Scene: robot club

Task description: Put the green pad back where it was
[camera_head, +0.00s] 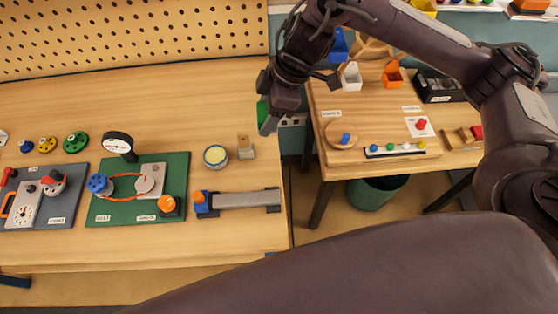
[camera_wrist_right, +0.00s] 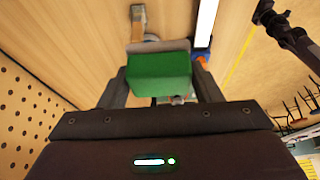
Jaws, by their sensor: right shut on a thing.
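My right gripper (camera_head: 267,126) is over the right end of the left workbench, near its edge. In the right wrist view, my right gripper (camera_wrist_right: 160,85) is shut on the green pad (camera_wrist_right: 160,75), a block with a paler top edge held between the two fingers. In the head view only a small part of the green pad (camera_head: 262,110) shows beside the gripper; the rest is hidden. I cannot tell its exact height above the bench. My left gripper is not in view.
The left workbench (camera_head: 150,247) holds a small wooden stand (camera_head: 245,147), a round yellow-topped tin (camera_head: 215,156), a grey slide (camera_head: 243,200) and a green board (camera_head: 180,180) with dials. A gap separates it from the right table (camera_head: 370,169). A pegboard (camera_head: 130,35) stands behind.

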